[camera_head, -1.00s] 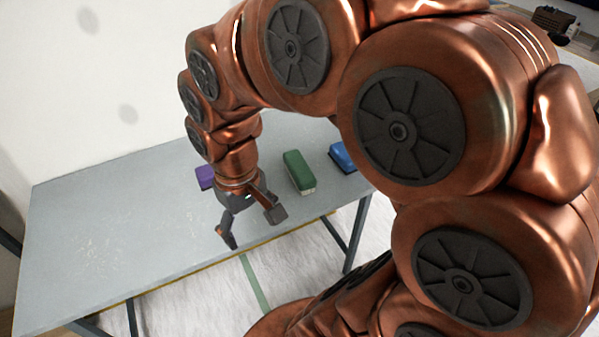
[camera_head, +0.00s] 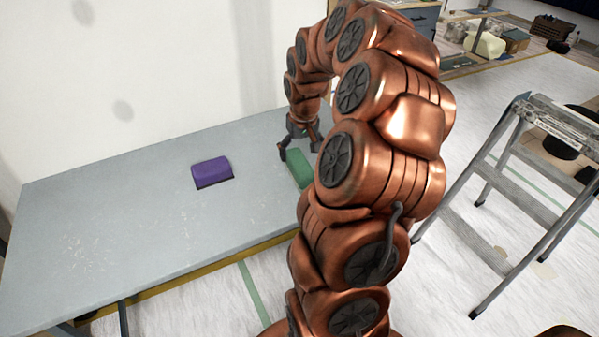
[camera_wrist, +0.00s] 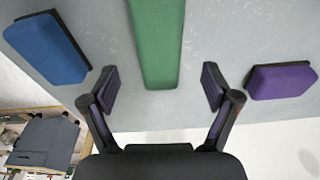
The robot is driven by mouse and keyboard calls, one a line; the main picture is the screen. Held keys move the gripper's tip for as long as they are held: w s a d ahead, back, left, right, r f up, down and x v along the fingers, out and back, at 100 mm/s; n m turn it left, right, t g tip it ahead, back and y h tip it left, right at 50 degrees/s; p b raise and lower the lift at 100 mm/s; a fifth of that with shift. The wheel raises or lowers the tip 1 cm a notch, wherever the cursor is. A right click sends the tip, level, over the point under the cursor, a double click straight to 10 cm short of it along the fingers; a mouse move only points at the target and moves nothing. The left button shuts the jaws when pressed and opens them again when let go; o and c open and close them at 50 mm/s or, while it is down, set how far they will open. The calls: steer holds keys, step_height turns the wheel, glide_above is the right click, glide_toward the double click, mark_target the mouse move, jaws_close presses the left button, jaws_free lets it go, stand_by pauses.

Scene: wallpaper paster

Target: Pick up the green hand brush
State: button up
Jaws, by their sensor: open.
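The green hand brush (camera_head: 299,170) lies on the grey table, partly hidden behind my arm in the head view. In the wrist view the green brush (camera_wrist: 158,45) runs down from the top edge, centred between my fingers, with its near end around fingertip level. My gripper (camera_head: 299,150) is above the table at the brush's far side, fingers spread. In the wrist view my gripper (camera_wrist: 161,88) is open and empty, one finger on each side of the brush's line. I cannot tell the exact height gap to the brush.
A purple brush (camera_head: 212,172) lies left of the green one; a blue brush (camera_wrist: 47,47) shows on the other side in the wrist view. The grey table (camera_head: 110,220) is clear at left. A stepladder (camera_head: 480,235) stands at right on the floor.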

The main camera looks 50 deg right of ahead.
mark_target(300, 163)
steer(key=shift+w+d+f+p, duration=0.15)
steer(key=shift+f+p, duration=0.25)
steer(key=shift+f, duration=1.45)
steer(key=shift+w+f+p, duration=0.1)
steer(key=shift+f+p, duration=0.25)
steer(key=shift+f, duration=1.45)
steer(key=c, duration=1.4)
steer(key=shift+r, duration=0.1)
steer(key=shift+r+b, duration=0.3)
steer(key=shift+r, duration=1.45)
steer(key=s+b, duration=0.1)
steer(key=s, duration=0.4)
steer(key=s+r+b, duration=0.1)
steer(key=s, duration=0.4)
steer(key=s+b, duration=0.1)
steer(key=s, duration=0.5)
steer(key=shift+a+r, duration=0.15)
steer(key=shift+a, duration=0.1)
